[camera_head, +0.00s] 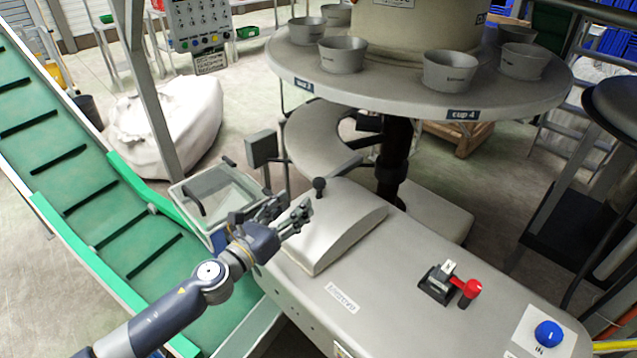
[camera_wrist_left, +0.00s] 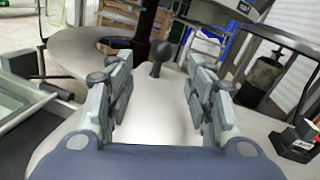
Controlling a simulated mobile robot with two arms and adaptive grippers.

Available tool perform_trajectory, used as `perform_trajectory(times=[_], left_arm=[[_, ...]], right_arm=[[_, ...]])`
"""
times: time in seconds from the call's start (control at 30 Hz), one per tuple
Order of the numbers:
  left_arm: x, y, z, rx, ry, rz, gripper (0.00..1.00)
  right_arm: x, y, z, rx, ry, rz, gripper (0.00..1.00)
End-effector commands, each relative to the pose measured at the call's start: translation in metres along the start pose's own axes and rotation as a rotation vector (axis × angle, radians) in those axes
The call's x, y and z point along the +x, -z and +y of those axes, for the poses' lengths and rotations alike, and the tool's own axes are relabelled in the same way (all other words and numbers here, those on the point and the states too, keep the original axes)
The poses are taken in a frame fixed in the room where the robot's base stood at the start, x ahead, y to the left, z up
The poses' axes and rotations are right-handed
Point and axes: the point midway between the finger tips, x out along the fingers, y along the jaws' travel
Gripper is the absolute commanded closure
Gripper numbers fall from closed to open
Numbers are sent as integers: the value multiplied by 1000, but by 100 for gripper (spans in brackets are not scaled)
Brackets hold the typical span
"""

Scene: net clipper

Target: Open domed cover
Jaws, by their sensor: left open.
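The domed cover (camera_head: 345,228) is a pale grey curved lid on the machine's top, and it looks closed. A small black knob (camera_head: 319,186) stands at its upper left edge. My left gripper (camera_head: 290,208) is open and empty, just left of the knob, with its fingers pointing towards it. In the left wrist view the knob (camera_wrist_left: 157,69) shows centred between the two fingertips and a little ahead of them, apparently not touched. The cover (camera_wrist_left: 160,115) fills the space between the fingers there. My right gripper is in neither view.
A round platform (camera_head: 410,95) with several grey cups overhangs the back. A clear-lidded box (camera_head: 215,195) stands left of the cover, beside a green conveyor (camera_head: 85,190). A red-knobbed lever (camera_head: 470,288) and a blue knob (camera_head: 548,333) sit at the machine's right.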

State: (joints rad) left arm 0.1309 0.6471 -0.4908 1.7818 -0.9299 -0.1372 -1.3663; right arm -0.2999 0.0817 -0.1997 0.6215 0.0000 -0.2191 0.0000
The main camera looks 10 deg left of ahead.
Motion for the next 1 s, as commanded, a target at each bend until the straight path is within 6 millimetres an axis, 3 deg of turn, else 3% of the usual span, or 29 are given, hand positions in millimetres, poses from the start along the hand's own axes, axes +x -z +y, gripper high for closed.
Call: perform_trajectory(times=[0.17,0.63,1.0], left_arm=[[13,-2,0,30,11,2,51],[91,-1,-1,23,9,2,51],[109,0,-1,24,9,3,51]], right_arm=[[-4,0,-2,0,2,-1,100],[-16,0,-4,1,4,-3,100],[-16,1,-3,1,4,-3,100]])
